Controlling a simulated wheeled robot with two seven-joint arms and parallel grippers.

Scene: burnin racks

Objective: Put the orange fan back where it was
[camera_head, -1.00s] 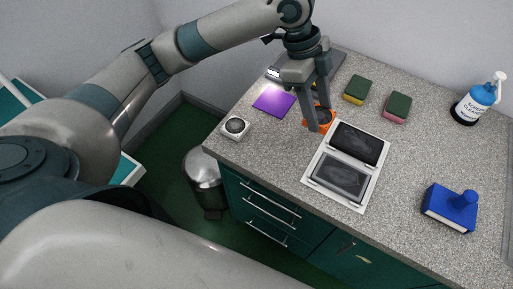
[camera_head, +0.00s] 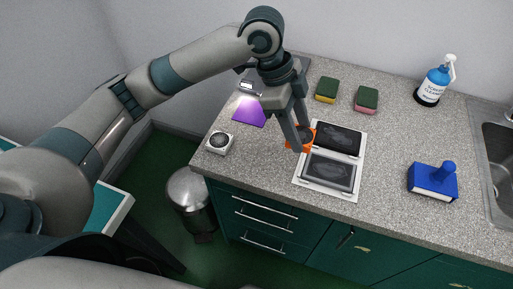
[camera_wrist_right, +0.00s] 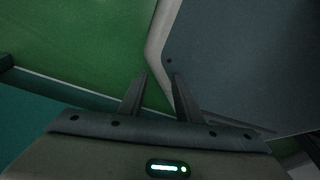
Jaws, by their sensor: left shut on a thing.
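The orange fan (camera_head: 308,132) is in the head view, beside the left edge of a white tray and partly hidden by my gripper. My left gripper (camera_head: 299,146) is shut on the fan. I cannot tell whether the fan touches the counter. My right gripper (camera_wrist_right: 162,74) shows in the right wrist view with its fingers apart and nothing between them.
The white tray (camera_head: 300,188) holds two dark panels. A white-framed fan (camera_head: 219,142), a purple sheet (camera_head: 249,112), two sponges (camera_head: 326,89) (camera_head: 366,99), a blue stamp-like block (camera_head: 433,181) and a cleaner bottle (camera_head: 434,82) stand around. A sink (camera_head: 497,150) is at right.

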